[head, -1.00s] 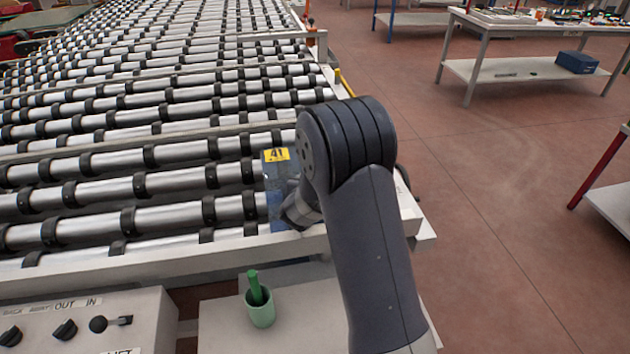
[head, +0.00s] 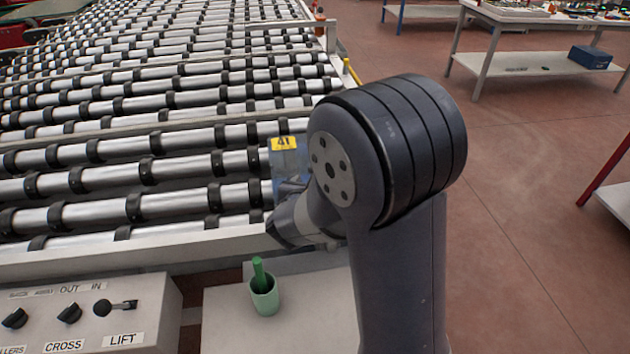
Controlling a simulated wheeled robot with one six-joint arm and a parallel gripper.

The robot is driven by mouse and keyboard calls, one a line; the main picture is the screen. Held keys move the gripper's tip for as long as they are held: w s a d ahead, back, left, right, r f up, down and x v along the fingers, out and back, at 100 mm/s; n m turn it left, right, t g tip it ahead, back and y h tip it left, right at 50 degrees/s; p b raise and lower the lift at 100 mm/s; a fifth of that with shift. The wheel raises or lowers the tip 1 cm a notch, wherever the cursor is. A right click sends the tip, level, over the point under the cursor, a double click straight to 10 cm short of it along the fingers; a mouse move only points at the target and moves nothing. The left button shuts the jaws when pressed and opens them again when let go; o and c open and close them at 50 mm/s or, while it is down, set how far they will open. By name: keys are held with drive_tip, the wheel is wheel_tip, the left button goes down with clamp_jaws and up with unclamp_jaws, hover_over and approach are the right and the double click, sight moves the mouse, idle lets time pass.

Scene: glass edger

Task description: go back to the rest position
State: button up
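My arm's dark grey elbow and links fill the right middle of the head view. Its wrist part reaches left over the near corner of the roller conveyor (head: 150,248). My gripper's fingers cannot be seen; they are hidden behind my arm or too unclear to make out. A bluish glass piece with a yellow label marked 41 (head: 283,144) lies on the rollers at the conveyor's right edge, just behind my wrist. I cannot tell whether the gripper touches it.
A green cup (head: 265,302) with a green handle standing in it sits on a pale shelf (head: 225,325) in front. A control panel (head: 85,315) with knobs stands at the lower left. A workbench (head: 535,68) with a blue box (head: 590,57) stands at the upper right. Open floor (head: 530,200) lies to the right.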

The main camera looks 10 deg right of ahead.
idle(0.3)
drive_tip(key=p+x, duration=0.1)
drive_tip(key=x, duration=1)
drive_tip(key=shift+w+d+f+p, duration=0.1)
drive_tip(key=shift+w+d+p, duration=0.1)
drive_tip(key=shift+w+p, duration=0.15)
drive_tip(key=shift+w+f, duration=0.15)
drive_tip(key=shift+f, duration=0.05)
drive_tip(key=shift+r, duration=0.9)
